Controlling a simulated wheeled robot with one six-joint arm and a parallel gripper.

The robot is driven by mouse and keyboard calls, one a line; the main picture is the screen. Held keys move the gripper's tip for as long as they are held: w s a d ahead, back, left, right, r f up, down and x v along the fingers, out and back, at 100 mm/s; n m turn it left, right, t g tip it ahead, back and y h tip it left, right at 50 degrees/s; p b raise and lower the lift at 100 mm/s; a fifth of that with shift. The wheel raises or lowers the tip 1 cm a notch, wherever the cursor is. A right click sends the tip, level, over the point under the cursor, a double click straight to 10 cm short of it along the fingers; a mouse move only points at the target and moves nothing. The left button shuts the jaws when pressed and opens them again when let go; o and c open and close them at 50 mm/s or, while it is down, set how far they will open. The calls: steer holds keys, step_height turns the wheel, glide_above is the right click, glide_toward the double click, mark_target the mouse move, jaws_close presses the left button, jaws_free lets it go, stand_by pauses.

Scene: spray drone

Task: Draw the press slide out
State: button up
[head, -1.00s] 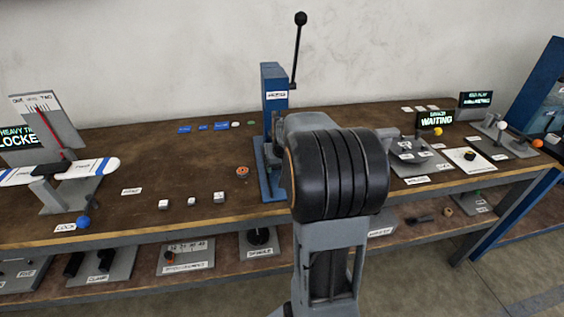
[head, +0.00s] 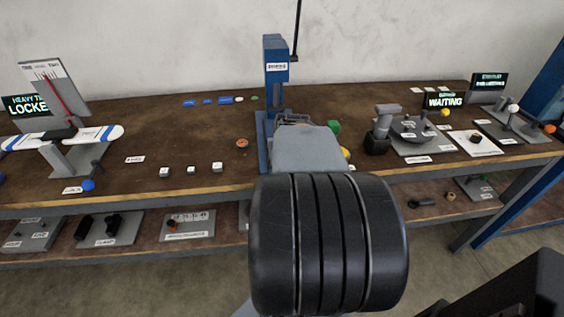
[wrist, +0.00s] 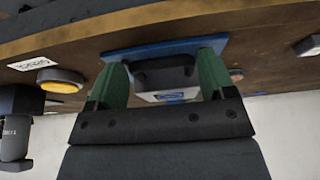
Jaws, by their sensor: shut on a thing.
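The press has a blue column (head: 276,75) with a lever rising above it, at the middle back of the bench in the head view. In the wrist view its blue base plate (wrist: 190,46) shows with a grey block carrying a blue-marked label (wrist: 172,96). My gripper (wrist: 165,65) has green fingers on either side of a dark slide handle (wrist: 165,74) in front of that plate, and is shut on it. In the head view my arm hides the slide and most of the gripper.
A yellow round button (wrist: 60,82) sits beside the gripper. Right of the press stand a grey-and-black upright device (head: 379,135) and a WAITING screen (head: 445,100). Small white cubes (head: 191,169) lie left of the press. A shelf (head: 140,245) runs below the bench edge.

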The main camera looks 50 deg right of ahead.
steer(key=shift+s+a+f, duration=0.1)
steer(key=o, duration=1.1)
steer(key=shift+s+a, duration=0.1)
steer(key=shift+s, duration=0.05)
steer(key=shift+c, duration=0.2)
steer(key=shift+o, duration=0.9)
steer(key=p+v, duration=0.2)
steer(key=v, duration=1.2)
